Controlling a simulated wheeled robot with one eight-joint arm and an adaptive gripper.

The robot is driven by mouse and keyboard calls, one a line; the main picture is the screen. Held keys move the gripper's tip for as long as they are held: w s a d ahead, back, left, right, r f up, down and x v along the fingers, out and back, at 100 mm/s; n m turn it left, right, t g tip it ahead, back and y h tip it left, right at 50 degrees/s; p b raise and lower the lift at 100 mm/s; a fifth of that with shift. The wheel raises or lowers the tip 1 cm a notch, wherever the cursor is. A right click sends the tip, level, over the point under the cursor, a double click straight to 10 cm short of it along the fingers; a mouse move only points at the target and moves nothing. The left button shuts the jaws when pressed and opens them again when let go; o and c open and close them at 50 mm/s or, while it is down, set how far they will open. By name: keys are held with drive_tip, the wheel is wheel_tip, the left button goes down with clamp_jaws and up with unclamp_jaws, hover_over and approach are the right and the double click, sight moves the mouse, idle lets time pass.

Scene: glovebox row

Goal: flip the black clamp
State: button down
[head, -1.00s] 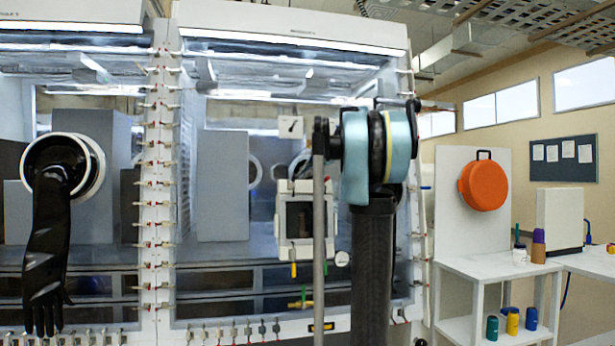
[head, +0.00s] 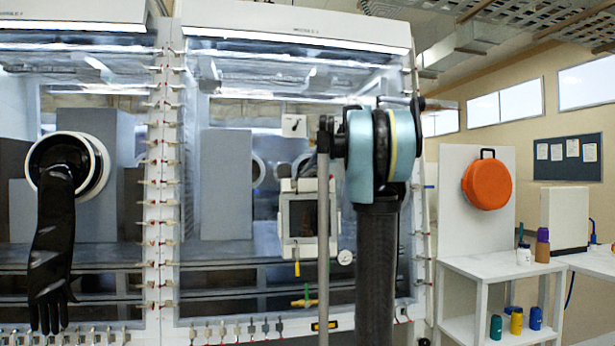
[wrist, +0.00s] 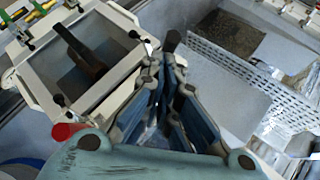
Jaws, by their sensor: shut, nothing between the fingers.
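In the wrist view, my gripper (wrist: 166,68) is shut with nothing held between its fingers. A dark, rounded piece (wrist: 171,40) shows just beyond the fingertips. It may be the black clamp, but I cannot tell for sure, nor whether the fingers touch it. A white-framed hatch (wrist: 30,75) with a window lies left of the fingers. Small black knobs sit on its frame, one at the upper right (wrist: 134,34) and one at the lower left (wrist: 58,99). In the head view the hatch (head: 303,250) is on the glovebox front, and my arm hides my gripper.
A perforated metal tray (wrist: 235,70) lies right of my gripper in the wrist view, and a red knob (wrist: 66,131) is at lower left. In the head view a black glove (head: 52,265) hangs from a port at left. A white shelf (head: 485,267) stands at right.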

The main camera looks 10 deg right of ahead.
drive_tip(key=s+d+r, duration=0.3)
drive_tip(key=d+r, duration=0.5)
drive_tip(key=d, duration=0.1)
drive_tip(key=shift+d+r, duration=0.15)
drive_tip(key=shift+d, duration=0.15)
idle(0.4)
drive_tip(key=s+a+f+n+g+h, duration=0.1)
drive_tip(key=s+f+n+h, duration=0.1)
drive_tip(key=s+f, duration=1)
drive_tip(key=s+a+f+n+g+h, duration=0.1)
drive_tip(key=s+f, duration=1.2)
drive_tip(key=f, duration=1.5)
drive_tip(key=s+a+f+n+g+h, duration=0.1)
drive_tip(key=s+a+f+n+h, duration=0.2)
drive_tip(key=s+f, duration=1)
wheel_tip(320, 180, down, 7)
drive_tip(key=shift+g+h, duration=0.4)
drive_tip(key=shift+h, duration=0.7)
